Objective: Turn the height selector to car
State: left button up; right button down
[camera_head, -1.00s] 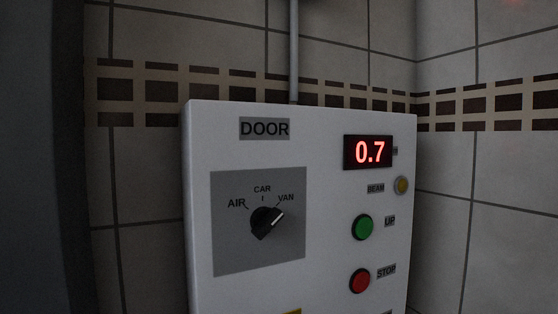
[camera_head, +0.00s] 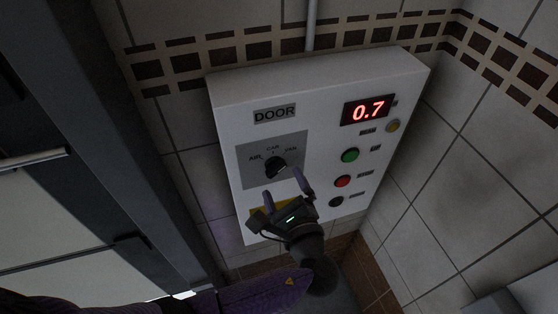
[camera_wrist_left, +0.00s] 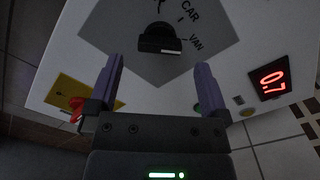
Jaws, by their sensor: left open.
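The height selector (camera_head: 275,168) is a black rotary knob on a grey plate (camera_head: 250,176) at the left of the white DOOR panel. Around it are the labels AIR, CAR and VAN. Its white pointer line appears turned toward VAN; the knob also shows in the left wrist view (camera_wrist_left: 158,38). My left gripper (camera_head: 283,184) is open with purple fingers, just below the knob in the head view. In the left wrist view its fingertips (camera_wrist_left: 160,63) are spread wider than the knob, with nothing between them. My right gripper is not in view.
The white panel (camera_head: 320,90) carries a red 0.7 display (camera_head: 367,110), a green button (camera_head: 350,155), a red button (camera_head: 343,181) and a dark button (camera_head: 336,201) to the right of the knob. A yellow label (camera_wrist_left: 78,92) and a red part (camera_wrist_left: 76,108) lie near the left finger.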

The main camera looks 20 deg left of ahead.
aim_at(277, 173)
pick_arm(q)
jog(key=x, duration=0.4)
jog(key=shift+w+a, duration=0.1)
jog(key=shift+w, duration=0.05)
jog(key=c, duration=1.2)
